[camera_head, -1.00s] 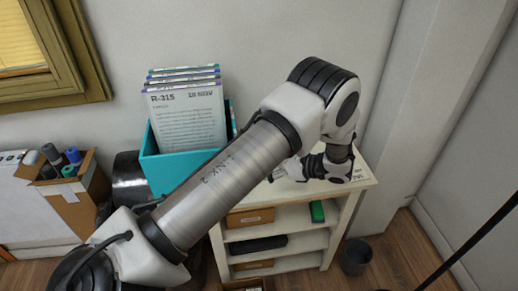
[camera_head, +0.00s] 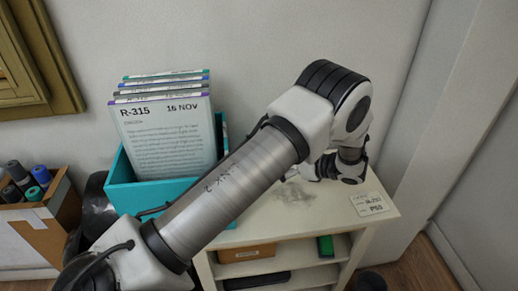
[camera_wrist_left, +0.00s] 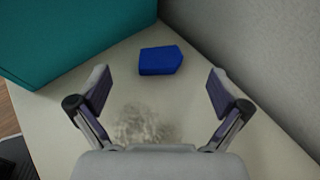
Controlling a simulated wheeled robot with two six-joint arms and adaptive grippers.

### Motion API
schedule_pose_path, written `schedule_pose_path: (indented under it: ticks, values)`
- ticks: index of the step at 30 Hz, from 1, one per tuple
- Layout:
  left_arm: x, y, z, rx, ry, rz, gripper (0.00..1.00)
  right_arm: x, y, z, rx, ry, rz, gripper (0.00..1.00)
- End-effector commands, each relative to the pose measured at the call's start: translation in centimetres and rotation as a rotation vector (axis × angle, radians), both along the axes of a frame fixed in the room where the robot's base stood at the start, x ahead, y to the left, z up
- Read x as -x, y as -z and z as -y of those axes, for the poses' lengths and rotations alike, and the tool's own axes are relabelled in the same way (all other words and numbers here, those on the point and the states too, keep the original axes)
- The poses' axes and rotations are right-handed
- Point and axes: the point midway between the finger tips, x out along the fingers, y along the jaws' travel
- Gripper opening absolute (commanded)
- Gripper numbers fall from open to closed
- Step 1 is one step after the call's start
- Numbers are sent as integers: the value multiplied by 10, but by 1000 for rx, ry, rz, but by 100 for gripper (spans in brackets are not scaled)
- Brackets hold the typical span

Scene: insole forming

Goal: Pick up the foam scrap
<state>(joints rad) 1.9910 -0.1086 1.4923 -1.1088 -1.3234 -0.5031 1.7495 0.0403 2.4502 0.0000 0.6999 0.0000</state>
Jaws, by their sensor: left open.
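The foam scrap (camera_wrist_left: 160,60) is a small blue block with one angled end. It lies on the cream shelf top in the left wrist view, near the teal bin. In the head view it does not show, hidden behind my arm. My left gripper (camera_wrist_left: 159,88) is open and empty, its two fingers spread wide. The scrap shows between the finger lines but a little beyond the fingertips, untouched. In the head view the left gripper (camera_head: 308,168) is low over the shelf top, partly hidden by my arm. My right gripper is not in view.
A teal bin (camera_head: 158,195) with several upright documents (camera_head: 165,135) stands on the shelf unit (camera_head: 270,232), also left in the wrist view (camera_wrist_left: 70,35). A grey smudge (camera_head: 292,193) and a label card (camera_head: 370,203) mark the top. The wall (camera_wrist_left: 250,45) is close behind.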

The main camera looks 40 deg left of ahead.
Motion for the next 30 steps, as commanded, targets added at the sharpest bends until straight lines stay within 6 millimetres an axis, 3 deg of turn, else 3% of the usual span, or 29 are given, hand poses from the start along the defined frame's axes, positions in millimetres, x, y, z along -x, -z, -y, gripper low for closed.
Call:
schedule_pose_path:
  ticks: [1, 4, 8, 21, 27, 28, 30]
  values:
    - [0, 17, 0, 0, 0, 0, 100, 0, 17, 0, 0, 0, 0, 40]
    - [0, 26, 0, 0, 0, 0, 100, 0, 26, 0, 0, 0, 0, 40]
    - [2, 28, -10, 1, -3, -1, 100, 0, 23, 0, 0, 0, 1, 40]
    - [12, 56, -68, 0, -2, -1, 100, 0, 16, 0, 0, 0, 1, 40]
    - [12, 57, -70, 0, 0, 0, 100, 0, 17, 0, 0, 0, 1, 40]
    - [12, 57, -70, 0, 0, 0, 96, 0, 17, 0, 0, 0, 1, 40]
    - [12, 57, -70, 0, 0, 0, 78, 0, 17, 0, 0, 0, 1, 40]
